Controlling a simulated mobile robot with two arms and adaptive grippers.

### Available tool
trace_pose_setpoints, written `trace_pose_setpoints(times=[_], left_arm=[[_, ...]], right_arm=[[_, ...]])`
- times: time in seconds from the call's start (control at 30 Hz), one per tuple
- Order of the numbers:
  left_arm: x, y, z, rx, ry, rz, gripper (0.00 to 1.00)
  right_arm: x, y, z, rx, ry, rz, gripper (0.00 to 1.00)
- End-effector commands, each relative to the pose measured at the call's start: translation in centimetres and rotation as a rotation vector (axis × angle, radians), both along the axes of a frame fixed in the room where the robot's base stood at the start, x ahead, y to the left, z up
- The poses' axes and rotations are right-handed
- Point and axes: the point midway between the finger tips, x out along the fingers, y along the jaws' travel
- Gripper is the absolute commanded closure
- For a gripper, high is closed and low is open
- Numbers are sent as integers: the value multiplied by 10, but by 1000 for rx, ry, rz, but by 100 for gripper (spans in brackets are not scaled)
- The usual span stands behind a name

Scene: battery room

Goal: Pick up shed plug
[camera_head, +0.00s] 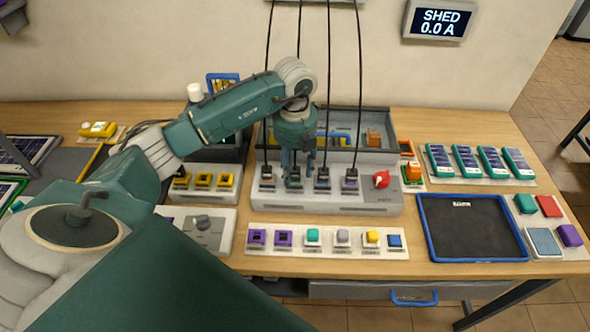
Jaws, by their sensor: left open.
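Several dark plugs stand in a row on the front ledge of a grey unit (380,203), each with a black cord rising from it. They are a far left plug (267,176), a second plug (293,180), a third plug (322,178) and a right plug (350,180). I cannot read which one is the shed plug. A wall display (439,20) reads SHED 0.0 A. My left gripper (297,169) is open and points down at the second plug, its fingers partly hiding it. I cannot tell whether they touch it. My right gripper is out of view.
A red knob (381,180) sits right of the plugs. The hanging cords stand close around my left arm. In front is a strip (325,246) of coloured blocks. A blue-rimmed black tray (470,228) is empty apart from a small label. Teal devices (465,162) stand behind it.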

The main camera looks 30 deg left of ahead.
Motion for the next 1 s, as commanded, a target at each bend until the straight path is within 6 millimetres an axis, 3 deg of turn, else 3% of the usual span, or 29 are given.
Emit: trace_pose_setpoints(times=[0.27, 0.4, 0.5, 1.0], left_arm=[[0, 0, -4, 1, -1, 0, 57], [0, 0, -3, 1, -1, 0, 85], [0, 0, -3, 1, -1, 0, 100], [1, 0, 4, 0, -4, 0, 100]], right_arm=[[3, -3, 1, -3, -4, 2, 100], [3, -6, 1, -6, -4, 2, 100], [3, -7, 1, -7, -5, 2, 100], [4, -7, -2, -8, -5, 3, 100]])
